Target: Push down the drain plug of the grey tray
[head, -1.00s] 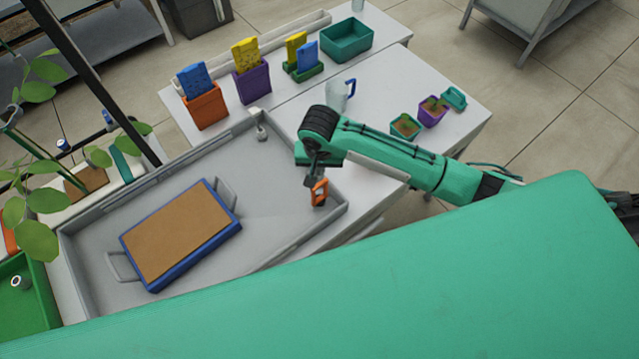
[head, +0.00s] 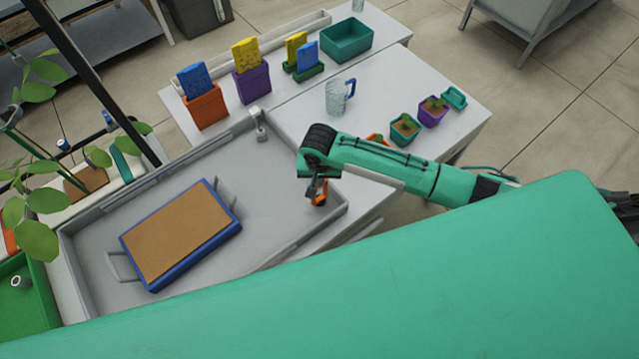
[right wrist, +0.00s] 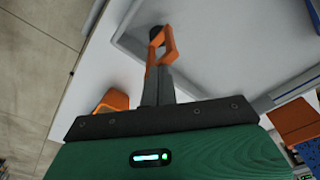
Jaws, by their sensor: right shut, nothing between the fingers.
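The grey tray (head: 275,205) lies on the bench, and its near right corner is below my right gripper (head: 319,200). My right gripper points down with its orange fingers shut and empty. In the right wrist view my right gripper (right wrist: 158,45) reaches over the tray's edge, with the grey tray floor (right wrist: 215,45) beyond. A small dark round piece (right wrist: 156,32) shows at the fingertips. I cannot tell whether it is the drain plug or whether the fingers touch it. A small pale upright fitting (head: 260,128) stands in the tray's far corner. My left gripper is out of view.
A blue flat with a brown top (head: 180,235) sits in the tray. A clear mug (head: 336,98) and small pots, one of them purple (head: 432,112), stand on the white bench behind my right arm. Leafy plants (head: 38,240) are at the left.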

